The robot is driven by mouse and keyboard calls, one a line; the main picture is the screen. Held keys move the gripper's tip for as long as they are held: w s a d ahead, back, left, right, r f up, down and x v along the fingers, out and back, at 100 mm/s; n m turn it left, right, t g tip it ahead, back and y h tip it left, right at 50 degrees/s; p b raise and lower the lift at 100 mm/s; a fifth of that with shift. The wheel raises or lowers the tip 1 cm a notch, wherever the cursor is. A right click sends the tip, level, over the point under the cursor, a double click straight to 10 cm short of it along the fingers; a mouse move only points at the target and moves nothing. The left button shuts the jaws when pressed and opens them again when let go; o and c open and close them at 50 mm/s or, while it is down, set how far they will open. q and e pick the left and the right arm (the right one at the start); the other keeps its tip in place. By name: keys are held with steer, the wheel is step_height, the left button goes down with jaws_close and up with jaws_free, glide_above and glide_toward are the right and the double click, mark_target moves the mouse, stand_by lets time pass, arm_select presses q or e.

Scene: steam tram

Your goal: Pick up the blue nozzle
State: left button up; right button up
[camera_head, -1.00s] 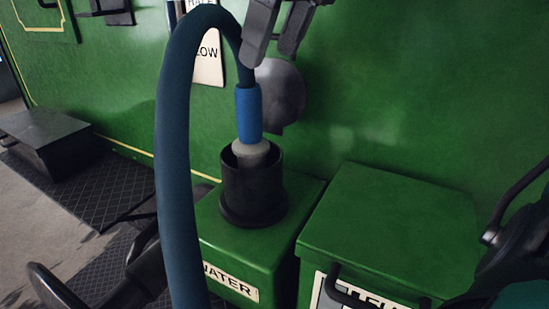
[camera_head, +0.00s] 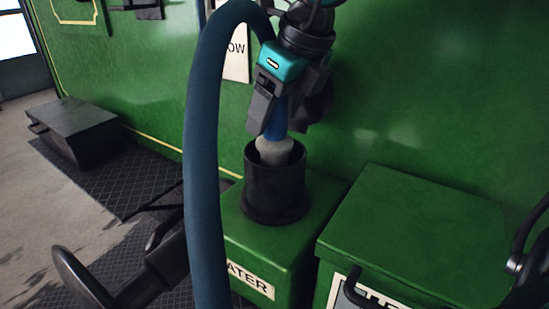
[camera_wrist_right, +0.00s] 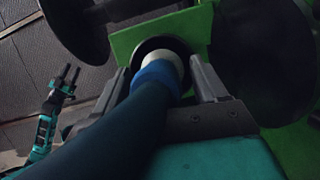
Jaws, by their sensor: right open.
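The blue nozzle (camera_head: 276,122) stands upright with its pale grey tip (camera_head: 273,150) in a black cylindrical holder (camera_head: 276,190) on a green box marked as water. A thick dark blue hose (camera_head: 205,160) arches down into the nozzle's top. My right gripper (camera_head: 281,124) is open, with its fingers on either side of the nozzle, above the holder. In the right wrist view the blue nozzle (camera_wrist_right: 155,78) lies between the right gripper's (camera_wrist_right: 161,75) two parted fingers. My left gripper (camera_wrist_right: 66,77) shows only in that wrist view, off to the left, empty, with fingers apart.
A second green box (camera_head: 420,225) with a black handle stands to the right of the water box. The green tram wall (camera_head: 420,90) is close behind. A dark step (camera_head: 75,135) and patterned mat lie at the left. The hose hangs in front of the boxes.

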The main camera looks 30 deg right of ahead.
steer(key=shift+w+f, duration=0.15)
steer(key=shift+f, duration=0.2)
steer(key=shift+c, duration=0.3)
jaws_close()
steer(key=shift+r, duration=0.1)
stand_by(0.4)
